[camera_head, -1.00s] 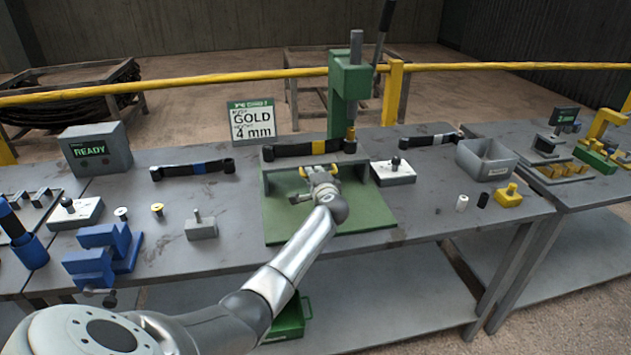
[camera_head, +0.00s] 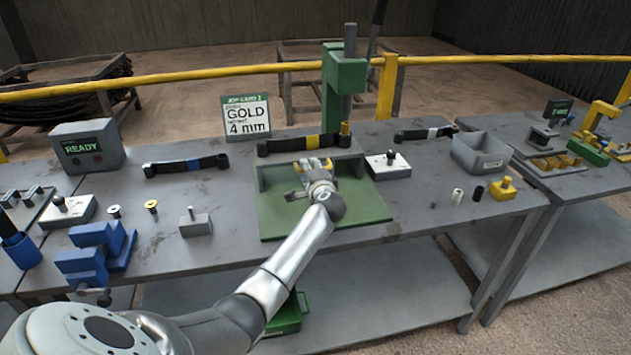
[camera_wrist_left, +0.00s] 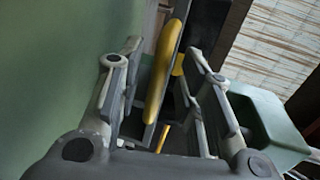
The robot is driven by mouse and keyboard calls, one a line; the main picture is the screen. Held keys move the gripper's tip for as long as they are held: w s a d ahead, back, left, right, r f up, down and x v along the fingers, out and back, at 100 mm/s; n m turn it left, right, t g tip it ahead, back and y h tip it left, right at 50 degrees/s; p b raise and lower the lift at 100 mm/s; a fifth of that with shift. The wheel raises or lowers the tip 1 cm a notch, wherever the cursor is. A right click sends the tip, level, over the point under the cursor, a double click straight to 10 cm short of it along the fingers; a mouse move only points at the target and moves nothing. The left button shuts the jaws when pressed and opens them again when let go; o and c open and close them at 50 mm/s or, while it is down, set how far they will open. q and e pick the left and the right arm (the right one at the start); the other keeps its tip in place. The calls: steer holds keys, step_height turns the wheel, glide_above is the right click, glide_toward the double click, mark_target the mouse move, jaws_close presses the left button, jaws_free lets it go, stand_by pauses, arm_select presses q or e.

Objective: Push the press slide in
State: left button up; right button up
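My left gripper (camera_head: 314,174) is over the green press plate (camera_head: 350,205), just in front of a yellow handle (camera_head: 312,163) at the slide's front. In the left wrist view its fingers (camera_wrist_left: 163,85) are apart, with the yellow handle (camera_wrist_left: 163,70) between them and gaps showing beside it. I cannot tell whether they touch the handle. My gripper partly hides the slide's front. My right gripper is not in view.
A sign reading GOLD 4 mm (camera_head: 246,116) stands behind the press, and a READY box (camera_head: 87,147) at left.

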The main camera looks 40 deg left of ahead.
arm_select(q)
steer(key=v, duration=1)
steer(key=shift+s, duration=0.15)
